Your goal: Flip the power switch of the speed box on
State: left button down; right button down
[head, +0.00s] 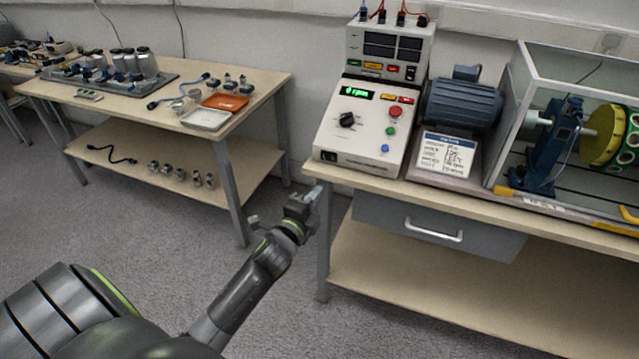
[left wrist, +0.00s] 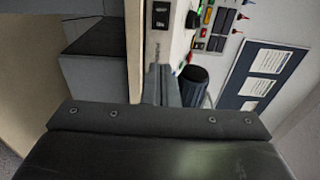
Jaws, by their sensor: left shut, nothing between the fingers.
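The speed box (head: 362,125) is a white sloped box at the left end of the right bench. It has a lit green display, a black knob (head: 347,119), a red button and a blue button. A black power switch (head: 329,156) sits low on its front face, at the left; it also shows in the left wrist view (left wrist: 161,15). Which way the switch is tipped is too small to tell. My left gripper (head: 307,197) is shut and empty, in front of the bench's left corner, below the box and apart from the switch. Its closed fingers show in the wrist view (left wrist: 161,85).
A second instrument box (head: 388,50) with cables stands behind the speed box. A blue motor (head: 462,103), a label card (head: 445,154) and a clear-walled enclosure (head: 570,60) are to the right. A drawer (head: 437,229) hangs under the bench. Another bench (head: 160,100) stands left; floor between is free.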

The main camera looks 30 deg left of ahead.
pick_arm(q)
jog(key=shift+s+d, duration=0.25)
jog(key=shift+s, duration=0.6)
pick_arm(e)
jog(key=shift+s, duration=0.55)
pick_arm(q)
jog(key=shift+f, duration=0.1)
pick_arm(e)
jog(key=shift+d, duration=0.3)
